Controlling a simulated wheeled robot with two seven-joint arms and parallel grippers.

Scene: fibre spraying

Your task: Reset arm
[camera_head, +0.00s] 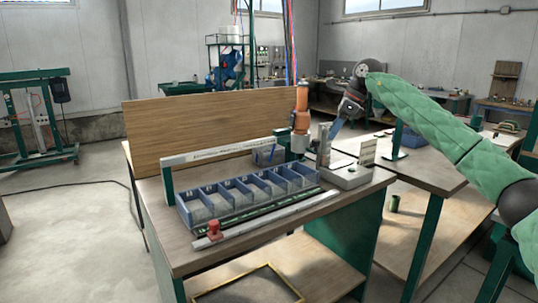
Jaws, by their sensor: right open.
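My right arm comes in from the right in a green padded sleeve (440,120). My right gripper (337,127) hangs above the back right of the workbench (160,225), pointing down and to the left. It is open, and I see nothing held in it. It is close beside an orange and grey upright device (300,118) in the picture; whether they touch I cannot tell. My left gripper is not in view.
A blue compartment tray (190,217), a long rail with a red knob (214,230) and a grey box (350,176) stand on the bench. A wooden board (200,125) rises behind. Another table (425,170) stands to the right. Open floor lies left.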

